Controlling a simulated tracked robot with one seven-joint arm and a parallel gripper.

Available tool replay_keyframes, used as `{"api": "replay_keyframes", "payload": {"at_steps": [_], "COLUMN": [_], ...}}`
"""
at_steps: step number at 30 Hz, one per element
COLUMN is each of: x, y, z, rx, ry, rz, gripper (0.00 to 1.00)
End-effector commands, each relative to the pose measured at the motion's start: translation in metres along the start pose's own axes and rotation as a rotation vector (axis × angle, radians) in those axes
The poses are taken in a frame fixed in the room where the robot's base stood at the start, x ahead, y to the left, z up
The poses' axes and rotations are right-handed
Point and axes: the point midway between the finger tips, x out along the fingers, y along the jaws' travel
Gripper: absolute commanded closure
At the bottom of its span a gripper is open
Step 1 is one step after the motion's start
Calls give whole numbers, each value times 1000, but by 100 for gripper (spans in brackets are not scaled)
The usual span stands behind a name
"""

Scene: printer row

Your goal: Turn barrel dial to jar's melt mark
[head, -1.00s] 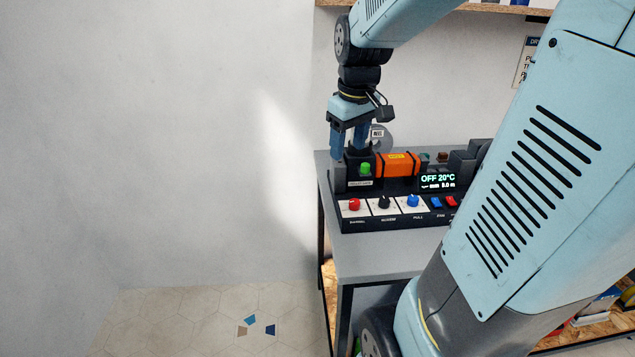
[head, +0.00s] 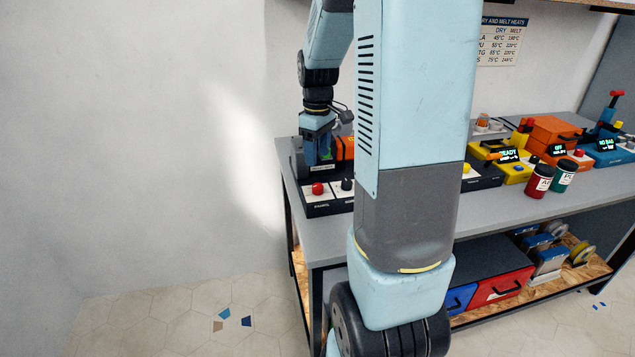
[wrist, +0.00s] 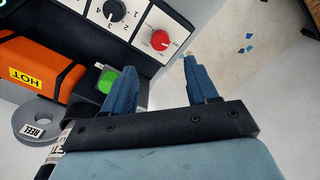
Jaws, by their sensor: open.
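The red barrel dial (head: 318,188) sits on a white plate at the left front of the extruder (head: 322,207). In the wrist view the red dial (wrist: 160,40) lies ahead of the fingertips, on a scaled plate. My gripper (head: 318,158) is above the extruder's left end, behind the dial; in the wrist view my gripper (wrist: 157,66) is open, with nothing between its blue fingers. A jar with a red body (head: 538,181) and a green jar (head: 563,176) stand on the bench to the right; their melt marks are too small to read.
My arm hides the extruder's right part and display. A heat chart (head: 503,42) hangs on the wall. Other machines stand along the bench (head: 490,208).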

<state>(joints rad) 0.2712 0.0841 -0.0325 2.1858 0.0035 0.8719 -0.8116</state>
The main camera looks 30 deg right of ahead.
Motion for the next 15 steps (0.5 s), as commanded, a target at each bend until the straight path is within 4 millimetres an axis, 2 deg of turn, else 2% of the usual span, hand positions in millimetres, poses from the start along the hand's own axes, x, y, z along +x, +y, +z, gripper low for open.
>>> {"api": "replay_keyframes", "payload": {"at_steps": [1, 9, 15], "x": [10, 57, 84], "y": [-1, 0, 0], "z": [1, 1, 0], "rx": [0, 1, 1], "ry": [-4, -3, -2], "rz": [-4, -3, -2], "gripper": [42, 42, 42]}}
